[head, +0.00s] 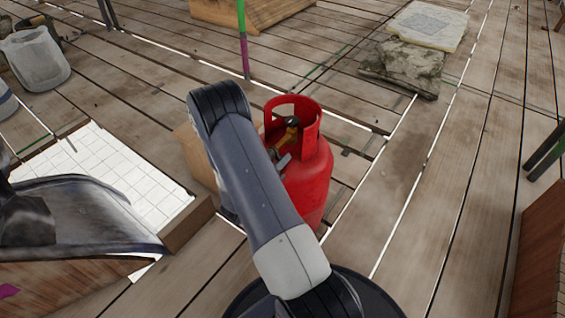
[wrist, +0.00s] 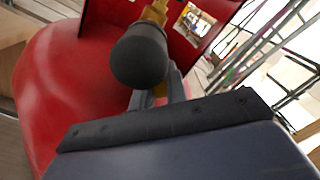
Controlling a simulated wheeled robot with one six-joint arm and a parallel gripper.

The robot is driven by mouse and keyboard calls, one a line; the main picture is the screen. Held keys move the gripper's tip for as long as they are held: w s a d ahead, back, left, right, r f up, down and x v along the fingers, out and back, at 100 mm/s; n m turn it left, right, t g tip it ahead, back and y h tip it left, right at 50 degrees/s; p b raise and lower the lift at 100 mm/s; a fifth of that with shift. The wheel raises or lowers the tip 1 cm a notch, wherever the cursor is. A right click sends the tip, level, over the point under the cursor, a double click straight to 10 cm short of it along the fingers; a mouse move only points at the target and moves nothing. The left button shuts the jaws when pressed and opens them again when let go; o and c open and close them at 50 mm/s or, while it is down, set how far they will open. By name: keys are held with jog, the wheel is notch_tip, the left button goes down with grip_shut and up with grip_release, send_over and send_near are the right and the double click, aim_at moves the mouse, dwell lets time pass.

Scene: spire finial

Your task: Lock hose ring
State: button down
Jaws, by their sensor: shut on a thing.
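A red gas cylinder (head: 312,182) stands upright on the planks, with a red collar around its top. Its brass valve (head: 291,132) sits inside the collar and also shows in the wrist view (wrist: 157,12). A round black knob (wrist: 140,55) stands in front of the valve and hides part of it. My gripper (wrist: 170,88) is at the valve, its grey fingers behind and below the knob. It is shut on a small brass piece at the valve, seemingly the hose ring (wrist: 160,90), mostly hidden. In the head view my arm covers the cylinder's left side.
The cylinder's collar wall surrounds the valve closely. A cardboard-coloured box (head: 196,155) is behind my arm at the left. A white tiled panel (head: 110,170) and a dark barrow-like tray (head: 80,215) lie further left. Stone slabs (head: 402,66) lie at the back right. The planks right of the cylinder are clear.

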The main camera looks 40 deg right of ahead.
jog(key=shift+w+f+m, duration=0.1)
jog(key=shift+f+m, duration=0.05)
jog(key=shift+m, duration=0.25)
jog(key=c, duration=1.7)
grip_release()
